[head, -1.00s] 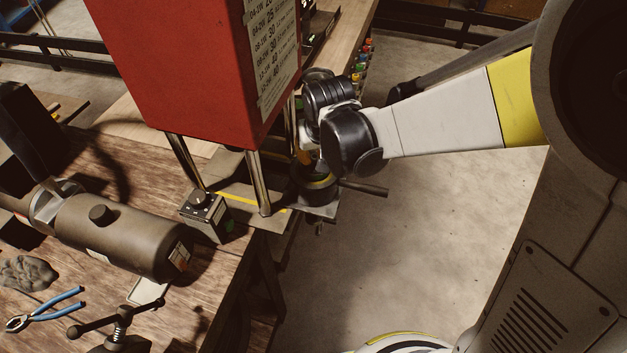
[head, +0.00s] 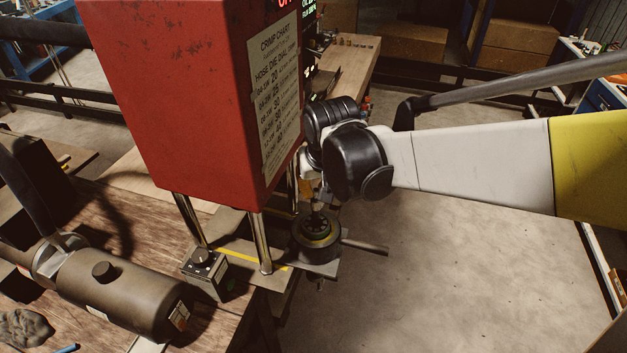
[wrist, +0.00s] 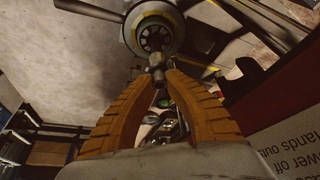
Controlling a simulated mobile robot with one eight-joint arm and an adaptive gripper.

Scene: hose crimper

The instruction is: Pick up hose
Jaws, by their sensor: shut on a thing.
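My gripper's orange fingers (wrist: 158,78) are closed on a small dark metal fitting (wrist: 157,62). I cannot tell how much hose is attached to it; no length of hose shows clearly. In the head view, my gripper (head: 311,200) is just above the round crimping die (head: 318,228), partly hidden by my black wrist. In the wrist view the die (wrist: 155,38) shows black segments inside a ring, just beyond the fitting. I cannot tell if the fitting is clear of it.
The red crimper housing (head: 215,90) stands on metal posts close to my gripper's left. A dark bar (head: 365,247) sticks out right of the die. A dial box (head: 204,270) and a grey cylinder (head: 115,285) are on the wooden bench. Open floor (head: 470,270) lies to the right.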

